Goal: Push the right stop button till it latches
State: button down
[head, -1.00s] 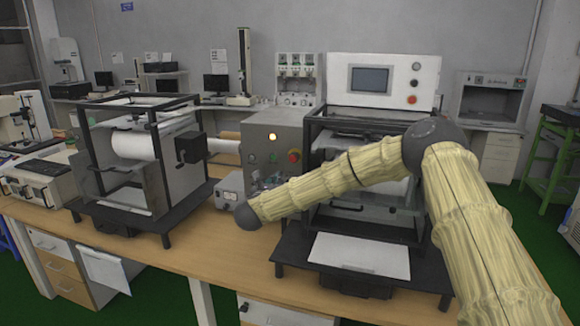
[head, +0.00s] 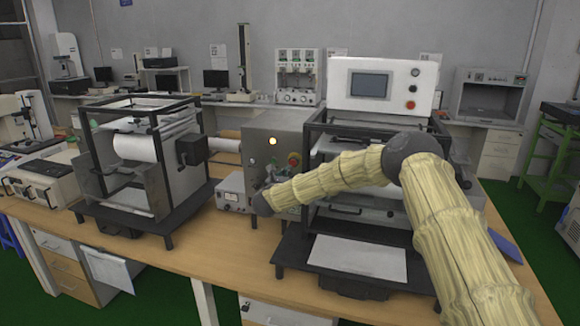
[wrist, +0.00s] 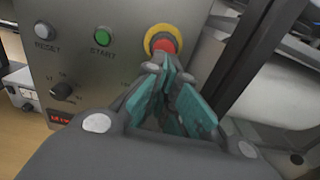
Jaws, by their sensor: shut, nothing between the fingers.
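A red stop button (wrist: 165,45) in a yellow ring sits on the face of a grey control box (wrist: 125,20), right of a green START button (wrist: 103,36). It shows in the head view as a small red spot (head: 294,160). My gripper (wrist: 160,64) is shut and empty, with teal finger pads. Its tips are in front of the button's lower edge and hide part of it. I cannot tell whether they touch it. In the head view my gripper (head: 272,180) is at the front of the box, partly hidden by my arm.
A RESET button (wrist: 44,30), a black knob (wrist: 62,90) and a red display (wrist: 60,117) are on the same panel. A black-framed machine stands right of it, with another red button (head: 411,104) on its white upper panel. A small grey unit (head: 232,190) stands left.

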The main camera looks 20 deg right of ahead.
jog(key=shift+p+x, duration=0.75)
jog(key=shift+x, duration=0.95)
jog(key=shift+w+d+f+b, duration=0.1)
jog(key=shift+w+f+b, duration=0.05)
jog(key=shift+b, duration=0.35)
jog(key=shift+w+d+r+b, duration=0.4)
jog(key=shift+w+d+b, duration=0.15)
jog(key=shift+b, duration=1.25)
jog(key=shift+r, duration=0.1)
jog(key=b+v, duration=0.7)
jog(key=v, duration=0.7)
jog(key=shift+a+f, duration=0.2)
jog(key=shift+f, duration=0.2)
